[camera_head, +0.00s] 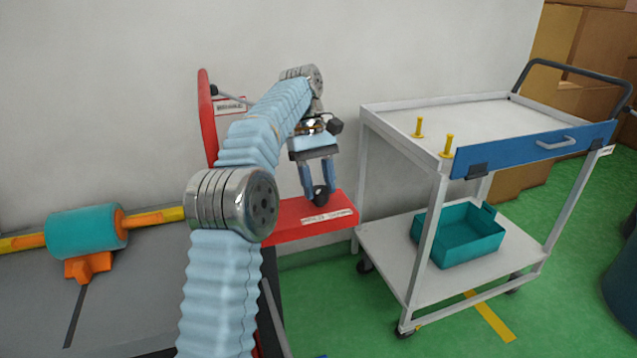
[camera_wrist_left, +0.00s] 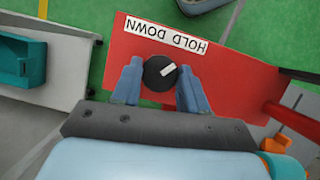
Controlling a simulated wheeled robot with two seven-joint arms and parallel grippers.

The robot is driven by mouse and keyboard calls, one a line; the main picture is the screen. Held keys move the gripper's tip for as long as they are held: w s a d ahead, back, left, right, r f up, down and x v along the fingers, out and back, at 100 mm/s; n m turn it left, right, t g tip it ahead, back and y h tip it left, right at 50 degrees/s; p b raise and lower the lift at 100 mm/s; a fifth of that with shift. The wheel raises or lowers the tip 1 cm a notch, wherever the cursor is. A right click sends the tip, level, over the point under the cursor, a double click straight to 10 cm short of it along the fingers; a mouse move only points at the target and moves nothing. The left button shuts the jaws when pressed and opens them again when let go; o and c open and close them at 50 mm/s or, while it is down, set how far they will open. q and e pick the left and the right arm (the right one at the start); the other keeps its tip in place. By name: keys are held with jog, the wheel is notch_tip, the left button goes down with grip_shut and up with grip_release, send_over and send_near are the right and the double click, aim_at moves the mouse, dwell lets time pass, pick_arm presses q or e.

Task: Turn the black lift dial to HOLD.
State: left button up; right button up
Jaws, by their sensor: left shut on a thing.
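The black lift dial (camera_wrist_left: 155,75) sits on the red panel (camera_wrist_left: 225,82) between the fingers of my left gripper (camera_wrist_left: 153,87), which is shut on it. Its white pointer mark slants to the upper right in the left wrist view. A white label (camera_wrist_left: 163,38) beside the dial reads HOLD DOWN, upside down in this view, with HOLD at its right end. The pointer leans toward that end; I cannot tell its exact alignment. In the head view, my left gripper (camera_head: 319,190) reaches down to the dial (camera_head: 320,199) on the red ledge (camera_head: 285,220). My right gripper is not in view.
A white trolley (camera_head: 385,253) with a blue front rail and yellow pegs stands right of the red ledge. A teal bin (camera_head: 462,250) sits on its lower shelf. A teal roller (camera_head: 87,232) with orange ends lies at left on the grey surface.

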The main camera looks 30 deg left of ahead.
pick_arm(q)
jog(key=o, duration=1)
jog(key=shift+o, duration=0.2)
